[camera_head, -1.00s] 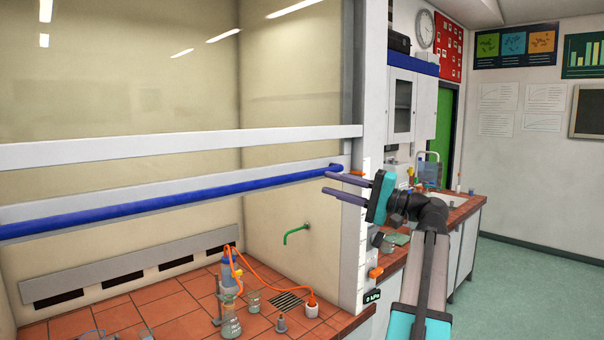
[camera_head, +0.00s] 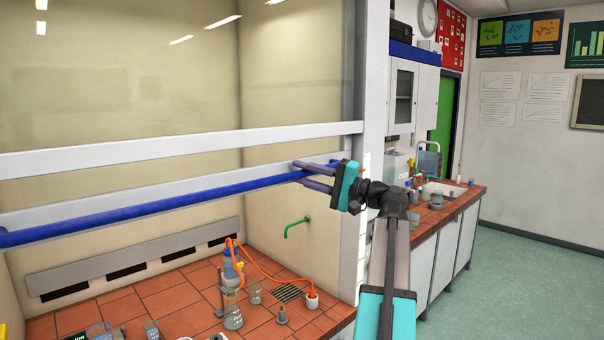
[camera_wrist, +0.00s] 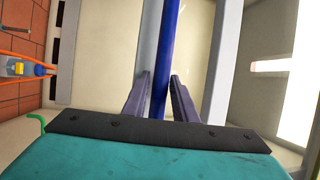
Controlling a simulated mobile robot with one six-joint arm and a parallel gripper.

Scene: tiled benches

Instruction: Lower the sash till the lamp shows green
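The sash is a wide pane whose lower edge is a pale rail with a long blue handle bar (camera_head: 150,207). It hangs part-way up over the fume cupboard's tiled floor. My gripper (camera_head: 298,173) is near the bar's right end, its two purple fingers pointing left along it. In the wrist view the blue bar (camera_wrist: 167,45) runs between the fingers (camera_wrist: 160,75), which stand apart on either side. I cannot tell whether they touch it. I cannot make out a lamp; part of the right post (camera_head: 364,225) is behind my gripper and arm.
Below the sash, a blue-capped bottle (camera_head: 231,265) with an orange tube, a flask (camera_head: 232,315) and several beakers stand on the red tiles. A green tap (camera_head: 297,226) juts from the side wall. A bench (camera_head: 450,215) with glassware is at right; open floor lies beyond.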

